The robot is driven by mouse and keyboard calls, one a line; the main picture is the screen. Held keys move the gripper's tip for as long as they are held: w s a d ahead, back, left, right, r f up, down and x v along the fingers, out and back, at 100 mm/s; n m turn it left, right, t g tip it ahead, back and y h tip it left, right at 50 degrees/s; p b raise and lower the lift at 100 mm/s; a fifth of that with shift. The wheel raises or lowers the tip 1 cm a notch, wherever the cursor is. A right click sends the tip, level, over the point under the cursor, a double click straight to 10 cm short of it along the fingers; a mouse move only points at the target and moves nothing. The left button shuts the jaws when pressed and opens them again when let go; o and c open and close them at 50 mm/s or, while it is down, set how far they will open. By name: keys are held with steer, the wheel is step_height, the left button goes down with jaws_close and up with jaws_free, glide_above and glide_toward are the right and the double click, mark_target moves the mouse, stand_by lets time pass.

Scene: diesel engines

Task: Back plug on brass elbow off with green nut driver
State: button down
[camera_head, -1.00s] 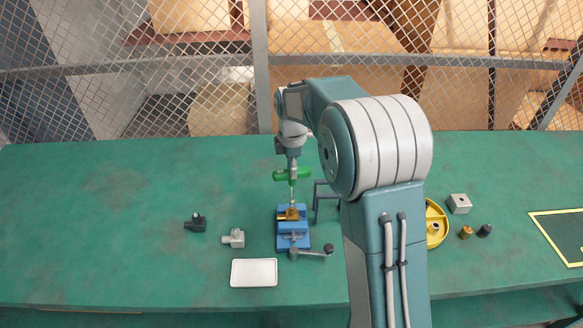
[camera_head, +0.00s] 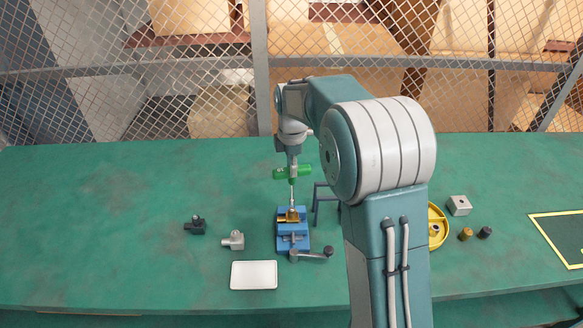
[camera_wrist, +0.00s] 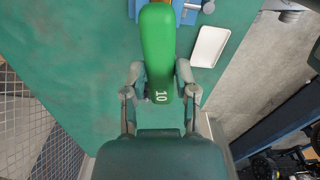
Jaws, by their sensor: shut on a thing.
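My gripper (camera_head: 293,171) is shut on the green nut driver (camera_head: 304,170), which is held with its shaft pointing down over the vise. In the wrist view the driver's green handle (camera_wrist: 158,55), marked 10, sits between the fingers. The brass elbow (camera_head: 291,215) is clamped in the blue vise (camera_head: 292,242). The driver's tip is at or just above the top of the elbow. I cannot tell whether it touches the plug, which is hidden or too small to make out.
A white tray (camera_head: 254,275) lies in front of the vise. A black fitting (camera_head: 195,226) and grey fitting (camera_head: 233,240) lie left. A dark stand (camera_head: 318,203) is close right of the vise. A yellow dish (camera_head: 438,226) and small parts are farther right.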

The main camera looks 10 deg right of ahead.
steer(key=shift+r, duration=3.65)
